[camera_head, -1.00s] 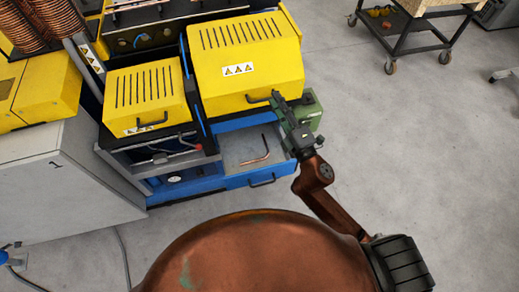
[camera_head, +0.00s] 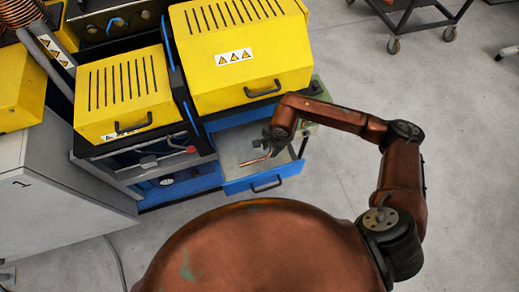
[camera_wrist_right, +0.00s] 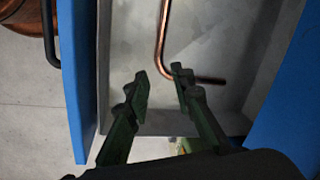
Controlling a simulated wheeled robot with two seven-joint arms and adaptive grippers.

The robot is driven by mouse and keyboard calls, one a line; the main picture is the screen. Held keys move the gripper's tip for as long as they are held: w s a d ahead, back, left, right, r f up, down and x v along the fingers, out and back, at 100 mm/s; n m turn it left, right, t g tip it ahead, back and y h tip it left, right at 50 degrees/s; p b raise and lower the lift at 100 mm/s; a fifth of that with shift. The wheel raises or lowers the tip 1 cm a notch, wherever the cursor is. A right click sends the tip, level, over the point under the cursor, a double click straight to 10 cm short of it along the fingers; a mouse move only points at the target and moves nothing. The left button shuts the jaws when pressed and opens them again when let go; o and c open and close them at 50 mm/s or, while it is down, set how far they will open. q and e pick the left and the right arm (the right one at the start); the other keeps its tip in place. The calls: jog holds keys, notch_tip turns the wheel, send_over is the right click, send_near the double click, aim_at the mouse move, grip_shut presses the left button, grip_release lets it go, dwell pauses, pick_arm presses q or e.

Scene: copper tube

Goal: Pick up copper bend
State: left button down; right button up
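The copper bend (camera_head: 255,160) is a thin L-shaped tube lying in the pulled-out blue drawer (camera_head: 264,186). In the right wrist view, one leg of the bend (camera_wrist_right: 165,22) runs up the picture and the other runs to the right. My right gripper (camera_head: 270,143) is over the drawer, close to the bend. In the wrist view its fingers (camera_wrist_right: 160,76) are apart, with nothing held. The right finger overlaps the bend near its corner; I cannot tell the height gap. Part of the bend is hidden by this gripper. My left gripper is not in view.
The drawer's blue front (camera_wrist_right: 72,85) and side walls stand around the bend. A yellow cover (camera_head: 240,50) with a black handle is above the drawer. A black cart (camera_head: 420,25) stands far right, with free grey floor between.

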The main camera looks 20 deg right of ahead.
aim_at(266, 157)
jog(key=shift+w+f, duration=0.25)
jog(key=shift+f, duration=1)
jog(key=f, duration=0.3)
jog(key=a+f, duration=0.1)
jog(key=f, duration=0.1)
jog(key=shift+w+b, duration=0.35)
jog(key=shift+b, duration=0.05)
grip_shut()
